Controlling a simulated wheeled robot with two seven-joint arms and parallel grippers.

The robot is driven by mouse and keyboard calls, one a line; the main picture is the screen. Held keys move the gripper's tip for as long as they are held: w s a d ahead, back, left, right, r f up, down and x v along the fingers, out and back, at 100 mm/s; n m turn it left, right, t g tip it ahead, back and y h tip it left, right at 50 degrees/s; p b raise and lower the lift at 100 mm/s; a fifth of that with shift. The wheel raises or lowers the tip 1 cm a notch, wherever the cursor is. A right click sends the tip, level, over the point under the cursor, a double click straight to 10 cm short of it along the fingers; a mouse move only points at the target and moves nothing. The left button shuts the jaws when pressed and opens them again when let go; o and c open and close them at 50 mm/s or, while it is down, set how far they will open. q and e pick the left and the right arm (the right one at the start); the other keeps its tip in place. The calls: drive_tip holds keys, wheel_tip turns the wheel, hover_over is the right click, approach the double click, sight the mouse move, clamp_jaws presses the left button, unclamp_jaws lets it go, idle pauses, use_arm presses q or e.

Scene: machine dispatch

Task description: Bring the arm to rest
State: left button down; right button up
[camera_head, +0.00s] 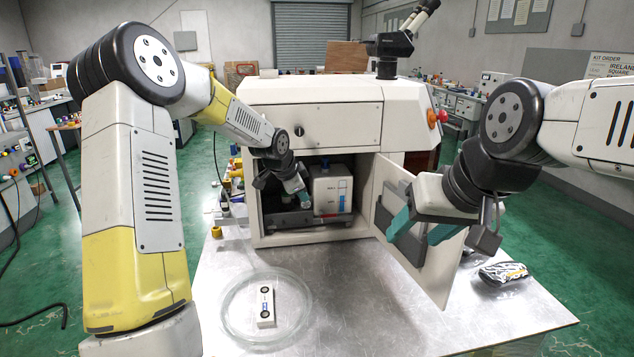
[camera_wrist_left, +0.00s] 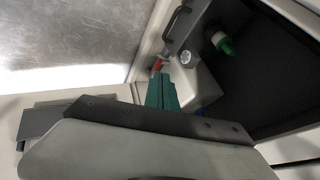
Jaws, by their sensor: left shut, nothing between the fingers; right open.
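My left arm comes in from the left and reaches into the open front compartment of the white machine (camera_head: 315,110). My left gripper (camera_head: 302,196) is at the compartment's opening, left of a white box-shaped unit (camera_head: 331,188). In the left wrist view its teal fingers (camera_wrist_left: 161,92) are together with nothing between them. My right gripper (camera_head: 420,230) is in front of the machine's open door (camera_head: 400,191), its teal fingers apart and empty. I cannot tell whether it touches the door.
A clear round dish (camera_head: 232,325) with a white part (camera_head: 266,305) in it is on the metal table (camera_head: 360,318). A dark packet (camera_head: 503,273) lies at the table's right. A microscope (camera_head: 395,45) stands on the machine. The table's front middle is clear.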

use_arm(q)
drive_tip(key=s+a+r+n+y, duration=0.1)
drive_tip(key=s+a+r+n, duration=0.15)
drive_tip(key=s+r, duration=0.45)
drive_tip(key=s+a+r+n, duration=0.2)
drive_tip(key=s+r+n, duration=0.15)
drive_tip(key=s, duration=0.85)
drive_tip(key=s+a+r+n+y, duration=0.15)
drive_tip(key=s+r+n, duration=0.25)
drive_tip(key=s, duration=0.5)
drive_tip(key=s+a+n+h, duration=0.1)
drive_tip(key=s+n, duration=0.2)
drive_tip(key=s, duration=0.7)
drive_tip(key=shift+s+f+n, duration=0.2)
drive_tip(key=shift+f+n, duration=0.1)
drive_tip(key=shift+f, duration=0.1)
drive_tip(key=shift+h, duration=0.25)
